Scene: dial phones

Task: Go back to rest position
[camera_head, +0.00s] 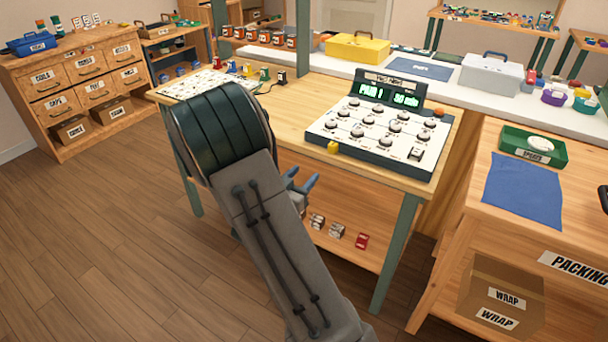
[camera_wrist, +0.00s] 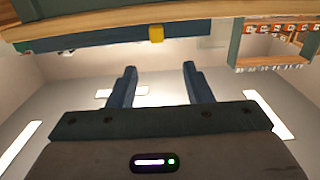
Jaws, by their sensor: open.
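My gripper (camera_wrist: 160,88) is open in the wrist view, with two blue fingers apart and nothing between them. In the head view my gripper (camera_head: 302,183) shows only in part, its blue fingers beside my grey arm, in front of the workbench's front edge. The wooden workbench (camera_head: 300,100) with green legs stands ahead. On it sits a white panel (camera_head: 372,128) with several dials and a lit green display (camera_head: 388,92). My arm hides part of the bench's left side.
A yellow block (camera_head: 333,148) sits at the panel's front left corner. A lower shelf (camera_head: 345,205) holds small boxes. A drawer cabinet (camera_head: 75,80) stands at left and a packing table (camera_head: 505,240) at right. Open wooden floor (camera_head: 110,230) lies at left.

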